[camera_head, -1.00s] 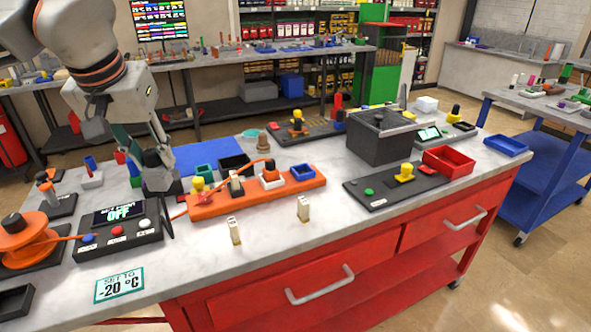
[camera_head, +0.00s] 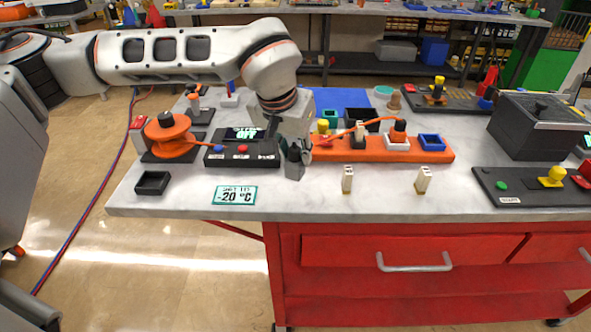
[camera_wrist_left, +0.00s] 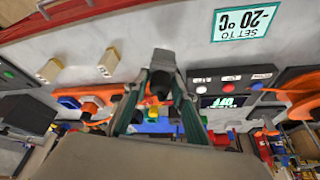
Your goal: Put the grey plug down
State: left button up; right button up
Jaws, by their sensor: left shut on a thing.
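My left gripper (camera_head: 297,152) is shut on the grey plug (camera_head: 294,168), a dark grey block. It points down over the white table top, between the black control box (camera_head: 242,151) and the left end of the orange power strip (camera_head: 330,149). In the left wrist view the grey plug (camera_wrist_left: 162,60) shows between the fingertips (camera_wrist_left: 160,82). I cannot tell whether the plug touches the table. My right gripper is not in view.
Two small cream blocks (camera_head: 347,180) (camera_head: 423,180) stand in front of the strip. A "-20 °C" card (camera_head: 234,195) and a small black tray (camera_head: 152,183) lie to the left. An orange cable reel (camera_head: 169,139) stands behind them. The table's front strip is mostly clear.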

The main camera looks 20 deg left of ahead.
aim_at(295, 168)
pick_arm(q)
jog(key=shift+f, duration=2.4)
jog(key=shift+f, duration=0.15)
jog(key=o, duration=1.2)
jog(key=shift+c, duration=0.2)
jog(key=shift+r, duration=0.45)
jog(key=v, duration=1.1)
jog(key=shift+s+r, duration=0.15)
jog(key=shift+s, duration=0.1)
jog(key=shift+s, duration=0.1)
